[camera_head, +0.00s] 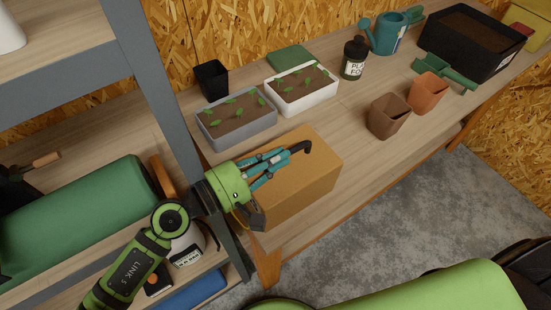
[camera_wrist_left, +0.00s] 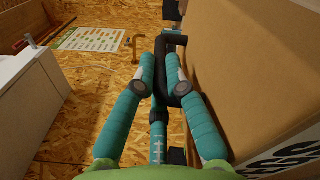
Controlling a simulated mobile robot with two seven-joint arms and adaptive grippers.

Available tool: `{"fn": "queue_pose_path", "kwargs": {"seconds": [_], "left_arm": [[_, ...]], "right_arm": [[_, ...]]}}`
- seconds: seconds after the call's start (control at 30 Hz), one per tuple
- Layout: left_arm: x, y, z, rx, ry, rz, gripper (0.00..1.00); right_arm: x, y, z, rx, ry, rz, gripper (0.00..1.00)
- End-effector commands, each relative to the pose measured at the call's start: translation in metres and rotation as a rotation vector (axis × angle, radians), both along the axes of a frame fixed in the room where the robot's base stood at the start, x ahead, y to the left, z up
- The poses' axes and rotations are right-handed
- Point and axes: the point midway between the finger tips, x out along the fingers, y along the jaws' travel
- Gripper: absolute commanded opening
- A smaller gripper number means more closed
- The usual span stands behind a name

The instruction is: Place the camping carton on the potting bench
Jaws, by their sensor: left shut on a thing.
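The camping carton is a brown cardboard box (camera_head: 312,178) at the front left end of the potting bench (camera_head: 352,142). In the left wrist view the carton (camera_wrist_left: 245,60) fills the right side, with part of a white label and dark letters low down. My left gripper (camera_head: 296,152) reaches in from the left across the carton. Its teal fingers (camera_wrist_left: 173,82) are closed around a black handle (camera_wrist_left: 184,88) on the carton's side. I cannot tell whether the carton's underside touches the bench. My right gripper is not in view.
Seedling trays (camera_head: 236,122) (camera_head: 303,90) stand behind the carton. Pots (camera_head: 388,117) (camera_head: 428,94), a bottle (camera_head: 354,58), a watering can (camera_head: 388,34) and a black soil tray (camera_head: 470,42) stand to the right. A grey shelf post (camera_head: 160,80) rises left of the bench. Bench surface between carton and pots is clear.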

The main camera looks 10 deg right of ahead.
Motion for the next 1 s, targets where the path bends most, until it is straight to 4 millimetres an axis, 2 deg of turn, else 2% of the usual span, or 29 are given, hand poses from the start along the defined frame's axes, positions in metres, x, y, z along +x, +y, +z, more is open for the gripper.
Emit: {"fn": "queue_pose_path", "kwargs": {"seconds": [0.27,0.3,0.33,0.37,0.83,1.0], "left_arm": [[0.000,-0.001,0.002,-0.007,-0.004,0.001,0.00],[0.000,0.000,-0.001,-0.001,0.000,0.000,0.21],[0.000,0.000,0.000,-0.001,0.000,0.000,0.33],[0.000,0.000,0.000,-0.002,0.000,0.000,0.37],[0.000,0.000,0.001,-0.002,0.000,0.000,0.37],[-0.006,0.017,-0.004,0.001,0.001,0.002,0.37]], "right_arm": [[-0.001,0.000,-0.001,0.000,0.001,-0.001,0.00],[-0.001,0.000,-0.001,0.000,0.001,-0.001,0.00],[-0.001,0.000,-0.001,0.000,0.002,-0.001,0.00],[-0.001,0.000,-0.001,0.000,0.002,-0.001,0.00],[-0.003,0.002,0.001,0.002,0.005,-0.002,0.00],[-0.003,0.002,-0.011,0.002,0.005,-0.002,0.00]]}}
